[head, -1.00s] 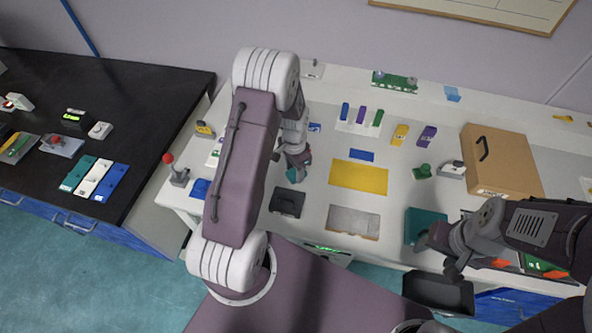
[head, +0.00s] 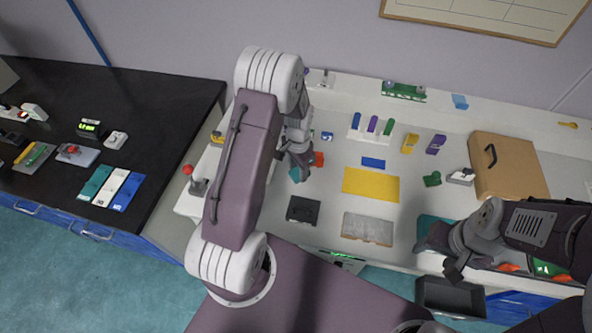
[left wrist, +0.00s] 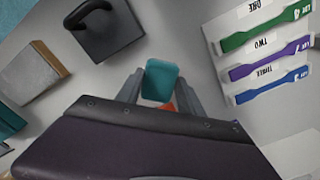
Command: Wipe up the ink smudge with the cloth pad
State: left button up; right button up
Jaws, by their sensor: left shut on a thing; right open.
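My left gripper (head: 297,166) is low over the left part of the white table, shut on a teal pad, which looks like the cloth pad (left wrist: 160,82). In the left wrist view the pad sits between the two fingers (left wrist: 160,92); in the head view only a teal edge (head: 294,175) shows. An orange-red thing (head: 319,159) is just right of the gripper; a bit of it shows beside the pad in the wrist view (left wrist: 168,107). I cannot make out the ink smudge in either view. My right gripper (head: 447,262) is open and empty near the front right edge.
A black handled block (head: 303,209), a grey slab (head: 367,228) and a yellow mat (head: 370,185) lie around the table's middle. A rack of coloured strips (head: 372,126) stands behind. A brown case (head: 508,168) is at right, a dark bin (head: 450,296) at the front.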

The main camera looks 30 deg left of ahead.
pick_arm(q)
jog(key=r+p, duration=0.2)
jog(key=shift+a+r, duration=0.2)
jog(key=shift+r, duration=0.2)
jog(key=shift+r+p, duration=0.35)
jog(key=shift+r, duration=0.2)
jog(key=shift+d, duration=0.1)
jog(key=shift+f, duration=0.2)
